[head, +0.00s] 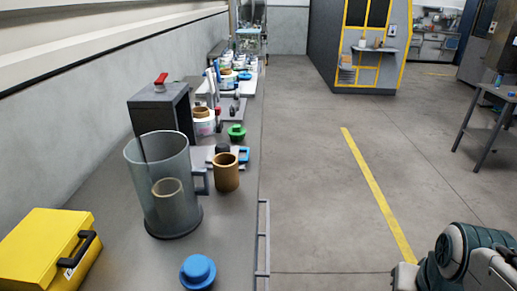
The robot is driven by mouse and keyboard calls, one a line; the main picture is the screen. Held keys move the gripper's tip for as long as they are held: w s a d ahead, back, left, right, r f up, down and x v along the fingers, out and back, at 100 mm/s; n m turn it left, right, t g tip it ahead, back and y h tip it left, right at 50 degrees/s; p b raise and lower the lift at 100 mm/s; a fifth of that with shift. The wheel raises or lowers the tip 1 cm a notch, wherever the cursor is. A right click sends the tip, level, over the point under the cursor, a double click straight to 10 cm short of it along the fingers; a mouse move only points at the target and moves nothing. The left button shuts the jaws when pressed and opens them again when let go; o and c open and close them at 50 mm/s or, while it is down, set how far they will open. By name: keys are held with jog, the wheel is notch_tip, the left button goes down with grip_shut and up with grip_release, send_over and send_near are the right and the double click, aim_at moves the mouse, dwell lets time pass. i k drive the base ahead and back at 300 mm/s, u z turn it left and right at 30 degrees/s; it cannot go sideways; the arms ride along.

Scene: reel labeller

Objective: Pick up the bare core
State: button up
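A brown cardboard core (226,174) stands upright on the grey bench, with no label or tape visible on it. It is just right of a large clear jug (188,212). A second, paler tube (166,203) shows through the jug wall and seems to stand inside it. I cannot tell which of the two the task means. Part of my arm shows at the lower right, over the floor and well away from the bench. My gripper's fingers are not in view.
A yellow case (45,250) and a blue knob-like object (198,271) are at the bench's near end. A dark box (160,108) with a red handle stands behind the jug. A rail (263,240) runs along the bench's right edge. The floor (325,215) beside it is clear.

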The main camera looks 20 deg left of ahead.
aim_at(226, 172)
jog(key=i, duration=2.8)
jog(key=u, duration=3.6)
jog(key=i, duration=0.5)
